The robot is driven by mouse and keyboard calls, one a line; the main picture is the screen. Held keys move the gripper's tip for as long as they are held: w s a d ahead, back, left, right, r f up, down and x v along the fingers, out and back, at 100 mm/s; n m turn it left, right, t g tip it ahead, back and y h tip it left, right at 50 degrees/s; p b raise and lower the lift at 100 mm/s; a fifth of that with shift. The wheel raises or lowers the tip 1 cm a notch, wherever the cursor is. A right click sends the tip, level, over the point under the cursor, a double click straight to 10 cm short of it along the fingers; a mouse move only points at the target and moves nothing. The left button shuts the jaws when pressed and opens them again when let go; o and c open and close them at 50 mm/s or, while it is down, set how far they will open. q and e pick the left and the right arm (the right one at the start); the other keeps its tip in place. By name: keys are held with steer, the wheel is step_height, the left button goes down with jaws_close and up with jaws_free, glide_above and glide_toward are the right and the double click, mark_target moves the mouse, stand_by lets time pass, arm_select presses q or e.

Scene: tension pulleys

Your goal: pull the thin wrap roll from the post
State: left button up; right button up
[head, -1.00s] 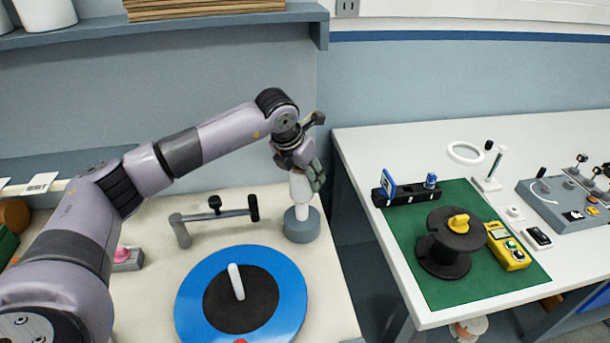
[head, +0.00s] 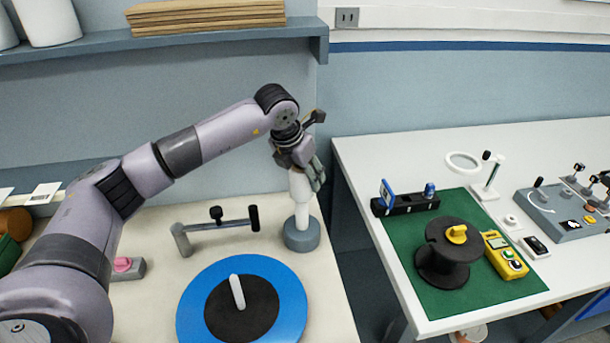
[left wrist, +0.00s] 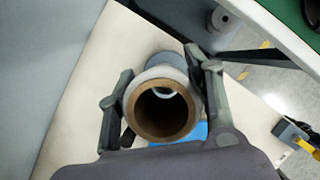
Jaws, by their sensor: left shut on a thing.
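The thin wrap roll (head: 299,188) is a white upright tube on the post (head: 303,212), which stands on a round blue-grey base (head: 302,236) at the right of the beige bench. A short stretch of narrower post shows between the roll's lower end and the base. My left gripper (head: 307,172) is shut on the roll from above. In the left wrist view the brown core end of the roll (left wrist: 134,107) sits between my left fingers (left wrist: 162,100). Part of the roll is hidden by the fingers in the head view. My right gripper is not in view.
A blue disc (head: 293,285) with a black centre and white peg lies in front. A grey bar with black handles (head: 216,225) stands left of the post. A white table (head: 380,150) with a green mat and black spool (head: 445,262) is to the right, across a gap.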

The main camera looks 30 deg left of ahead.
arm_select(q)
steer(key=shift+r+p, duration=0.7)
steer(key=shift+r, duration=0.6)
step_height(320, 180, up, 4)
steer(key=shift+p, duration=1)
